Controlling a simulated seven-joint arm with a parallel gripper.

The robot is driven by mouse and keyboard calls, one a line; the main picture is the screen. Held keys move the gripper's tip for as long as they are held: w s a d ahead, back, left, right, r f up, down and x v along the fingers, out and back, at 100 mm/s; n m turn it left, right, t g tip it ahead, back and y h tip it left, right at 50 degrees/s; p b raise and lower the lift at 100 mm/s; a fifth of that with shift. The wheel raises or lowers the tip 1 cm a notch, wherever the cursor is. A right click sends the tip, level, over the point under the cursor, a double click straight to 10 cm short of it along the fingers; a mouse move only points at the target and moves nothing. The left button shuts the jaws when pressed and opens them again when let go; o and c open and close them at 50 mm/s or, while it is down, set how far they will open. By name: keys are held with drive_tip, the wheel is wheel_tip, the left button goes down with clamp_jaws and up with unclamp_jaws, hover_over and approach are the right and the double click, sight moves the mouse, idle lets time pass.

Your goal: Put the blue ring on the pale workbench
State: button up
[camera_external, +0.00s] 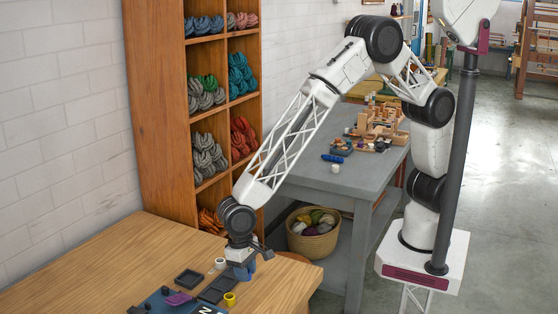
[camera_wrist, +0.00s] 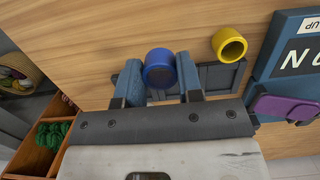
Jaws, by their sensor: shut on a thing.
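The ring cannot be told apart from the fingers there. The bench top also shows in the wrist view (camera_wrist: 95,32). I cannot tell whether the ring touches the bench or a dark tray (camera_wrist: 222,76) beneath it.
A yellow ring (camera_wrist: 229,45) lies right of my gripper. A blue lettered board (camera_wrist: 290,55) carries a purple piece (camera_wrist: 285,107). A wool shelf (camera_external: 160,110) and grey table (camera_external: 345,178) are behind.

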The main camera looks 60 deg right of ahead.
sight(243, 290)
drive_tip(key=shift+w+a, duration=0.45)
drive_tip(key=shift+a, duration=0.25)
drive_tip(key=shift+f, duration=1.8)
drive_tip(key=shift+f, duration=0.1)
drive_tip(key=o, duration=0.9)
drive_tip(key=shift+o, duration=0.2)
wheel_tip(243, 290, up, 12)
drive_tip(key=w, duration=0.1)
drive_tip(key=shift+w, duration=0.25)
